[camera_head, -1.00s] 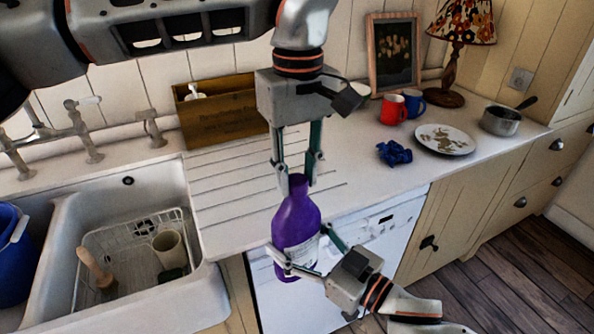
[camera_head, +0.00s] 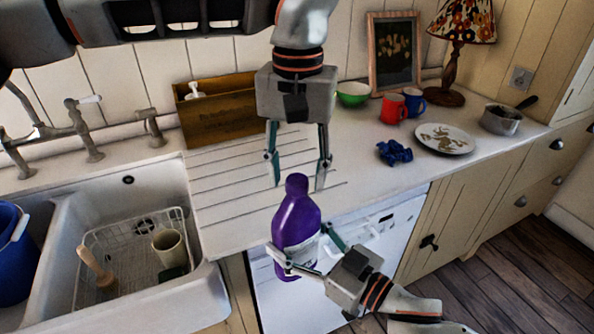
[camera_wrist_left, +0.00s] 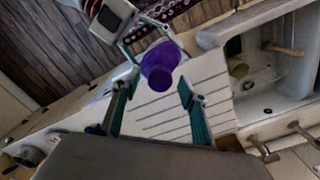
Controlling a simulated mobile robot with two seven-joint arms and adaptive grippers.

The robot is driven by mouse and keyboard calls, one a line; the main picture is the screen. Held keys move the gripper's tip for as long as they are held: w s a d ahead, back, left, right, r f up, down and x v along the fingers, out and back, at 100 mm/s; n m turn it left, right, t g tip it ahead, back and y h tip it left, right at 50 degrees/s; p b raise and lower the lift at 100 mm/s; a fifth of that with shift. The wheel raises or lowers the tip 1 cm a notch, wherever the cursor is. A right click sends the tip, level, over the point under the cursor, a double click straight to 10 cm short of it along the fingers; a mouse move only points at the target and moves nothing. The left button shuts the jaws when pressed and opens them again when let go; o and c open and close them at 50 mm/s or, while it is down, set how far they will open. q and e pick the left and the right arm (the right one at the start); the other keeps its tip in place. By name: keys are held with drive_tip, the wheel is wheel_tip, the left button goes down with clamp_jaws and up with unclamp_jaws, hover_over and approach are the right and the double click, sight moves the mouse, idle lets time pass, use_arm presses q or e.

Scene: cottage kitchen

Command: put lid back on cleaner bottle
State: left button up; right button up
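The purple cleaner bottle (camera_head: 297,222) is upright in front of the counter edge, with a pale label partly showing. Its narrow purple top (camera_head: 297,184) looks like a lid in place, but I cannot tell lid from neck by colour. My right gripper (camera_head: 298,245) is shut around the bottle's lower body. My left gripper (camera_head: 298,187) points down with its fingers spread on either side of the bottle's top, apart from it and empty. The left wrist view shows the bottle (camera_wrist_left: 160,65) beyond the open left fingers (camera_wrist_left: 155,88). No separate lid shows.
The ridged white counter (camera_head: 230,205) lies behind the bottle, with the sink (camera_head: 100,310) at left. A wooden box (camera_head: 220,118), green bowl (camera_head: 354,94), red mug (camera_head: 393,109), blue cloth (camera_head: 394,152), plate (camera_head: 444,139) and saucepan (camera_head: 500,120) stand farther back.

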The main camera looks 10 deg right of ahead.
use_arm(q)
drive_tip(key=shift+r, duration=2.3)
drive_tip(key=shift+c, duration=0.4)
